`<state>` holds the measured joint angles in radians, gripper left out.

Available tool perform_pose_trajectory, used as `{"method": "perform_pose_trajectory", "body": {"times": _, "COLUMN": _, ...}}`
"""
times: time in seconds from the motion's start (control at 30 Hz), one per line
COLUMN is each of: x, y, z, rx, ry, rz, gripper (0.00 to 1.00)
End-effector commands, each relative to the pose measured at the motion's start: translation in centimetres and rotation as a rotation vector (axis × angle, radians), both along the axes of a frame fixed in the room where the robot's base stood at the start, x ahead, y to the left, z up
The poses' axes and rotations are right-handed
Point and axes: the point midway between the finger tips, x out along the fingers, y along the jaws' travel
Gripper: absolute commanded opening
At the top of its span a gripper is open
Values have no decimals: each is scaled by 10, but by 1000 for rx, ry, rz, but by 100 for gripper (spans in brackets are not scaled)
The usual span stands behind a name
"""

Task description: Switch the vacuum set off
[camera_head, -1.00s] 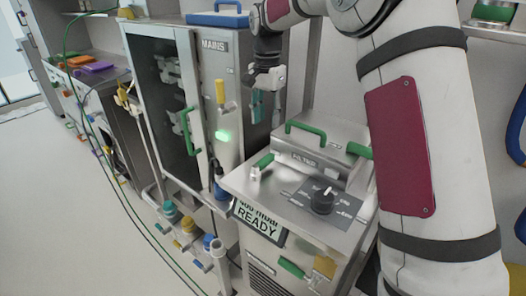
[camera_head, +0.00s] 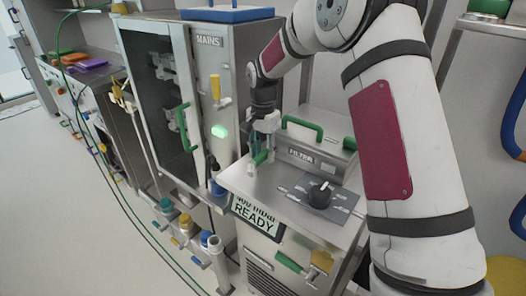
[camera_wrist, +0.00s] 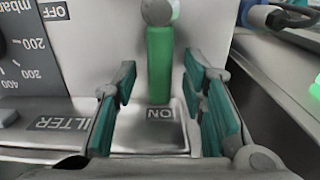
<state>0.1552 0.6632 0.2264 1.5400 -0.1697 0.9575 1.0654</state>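The vacuum set (camera_head: 232,180) is a steel cabinet with a READY display (camera_head: 257,215) on its front. On its top is a green switch lever (camera_wrist: 160,62), which shows upright in the wrist view with a grey round end at the top. An ON label (camera_wrist: 161,113) lies just below it, and an OFF label (camera_wrist: 53,11) is at the upper left. My gripper (camera_head: 258,158) is low over the left of the top; its fingers partly hide the lever there. In the wrist view my gripper (camera_wrist: 160,88) is open, with teal pads on both sides of the lever and gaps between.
A black dial (camera_head: 320,195) and a FILTER box (camera_head: 310,160) with a green handle (camera_head: 302,128) stand right of my gripper. The MAINS cabinet (camera_head: 211,60), with a yellow handle (camera_head: 215,87) and lit green lamp (camera_head: 219,131), rises close on the left.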

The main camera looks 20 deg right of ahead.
Motion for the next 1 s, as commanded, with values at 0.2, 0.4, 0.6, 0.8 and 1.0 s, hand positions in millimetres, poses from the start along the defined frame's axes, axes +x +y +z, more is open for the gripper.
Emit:
{"method": "perform_pose_trajectory", "body": {"times": 0.2, "x": 0, "y": 0, "z": 0, "rx": 0, "ry": 0, "rz": 0, "gripper": 38}}
{"method": "perform_pose_trajectory", "body": {"times": 0.4, "x": 0, "y": 0, "z": 0, "rx": 0, "ry": 0, "rz": 1, "gripper": 0}}
{"method": "perform_pose_trajectory", "body": {"times": 0.6, "x": 0, "y": 0, "z": 0, "rx": 0, "ry": 0, "rz": 0, "gripper": 0}}
{"method": "perform_pose_trajectory", "body": {"times": 0.8, "x": -2, "y": 0, "z": 0, "rx": -1, "ry": -1, "rz": -30, "gripper": 0}}
{"method": "perform_pose_trajectory", "body": {"times": 1.0, "x": -6, "y": -3, "z": 1, "rx": -2, "ry": -1, "rz": -131, "gripper": 0}}
